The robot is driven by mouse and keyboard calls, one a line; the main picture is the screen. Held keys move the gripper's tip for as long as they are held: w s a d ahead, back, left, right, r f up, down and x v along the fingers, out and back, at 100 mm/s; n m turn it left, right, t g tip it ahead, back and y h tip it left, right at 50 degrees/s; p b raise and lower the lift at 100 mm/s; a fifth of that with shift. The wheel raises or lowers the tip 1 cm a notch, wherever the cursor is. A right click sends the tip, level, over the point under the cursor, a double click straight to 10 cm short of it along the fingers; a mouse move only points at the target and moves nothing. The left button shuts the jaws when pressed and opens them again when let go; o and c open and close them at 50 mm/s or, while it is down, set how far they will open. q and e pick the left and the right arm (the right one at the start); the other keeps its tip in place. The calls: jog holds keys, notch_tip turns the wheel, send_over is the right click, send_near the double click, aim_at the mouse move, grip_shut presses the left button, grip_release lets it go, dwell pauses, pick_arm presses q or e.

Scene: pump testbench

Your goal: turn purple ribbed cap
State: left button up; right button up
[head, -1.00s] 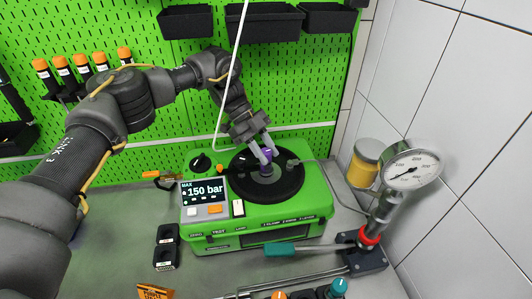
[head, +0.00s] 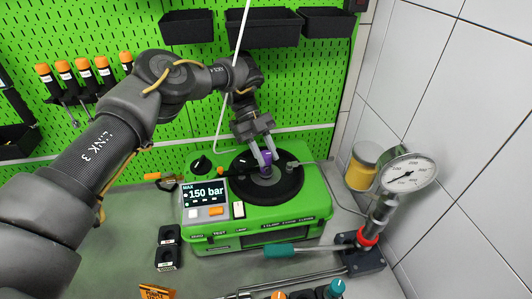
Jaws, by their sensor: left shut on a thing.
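The purple ribbed cap (head: 265,157) sits at the centre of the black round plate (head: 284,191) on top of the green pump testbench (head: 272,214). My left gripper (head: 265,164) reaches down from behind and is shut on the cap, with a pale finger on either side of it. The fingers hide part of the cap. The bench display reads "MAX 150 bar". My right gripper is not in view.
A pressure gauge (head: 408,175) on a hand pump with a teal-handled lever (head: 280,249) stands at the right. A yellow jar (head: 362,168) stands behind it. Black bins (head: 263,26) and orange-capped screwdrivers hang on the green pegboard.

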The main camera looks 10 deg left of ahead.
pick_arm(q)
jog(key=o, duration=1)
jog(key=shift+f+n+t+h+b, duration=0.15)
jog(key=shift+n+t+h+b, duration=0.2)
jog(key=shift+n, duration=0.25)
